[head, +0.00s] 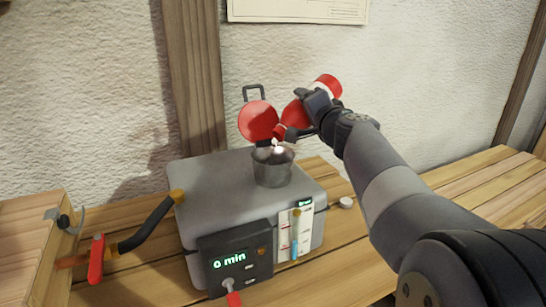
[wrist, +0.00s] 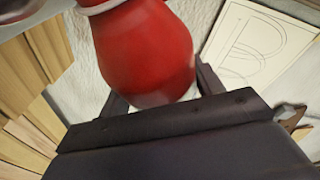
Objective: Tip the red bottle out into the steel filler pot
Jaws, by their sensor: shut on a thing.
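The red bottle (head: 295,113) has a white band and is tilted, its base up to the right and its narrow end down to the left. My gripper (head: 316,102) is shut around it. In the wrist view the rounded red bottle (wrist: 145,52) sits between the dark fingers. The steel filler pot (head: 272,172) stands on a grey box, below and slightly left of the bottle's low end. A bright white spot shows at the pot's mouth; I cannot tell whether it is liquid or a glint. The pot's inside is mostly hidden.
A red disc with a grey handle (head: 259,121) stands up behind the pot, close to the bottle. The grey box (head: 215,185) carries a display reading "0 min" (head: 230,260) and a level gauge (head: 295,232). A red-handled valve (head: 96,260) is at left. The right bench is largely clear.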

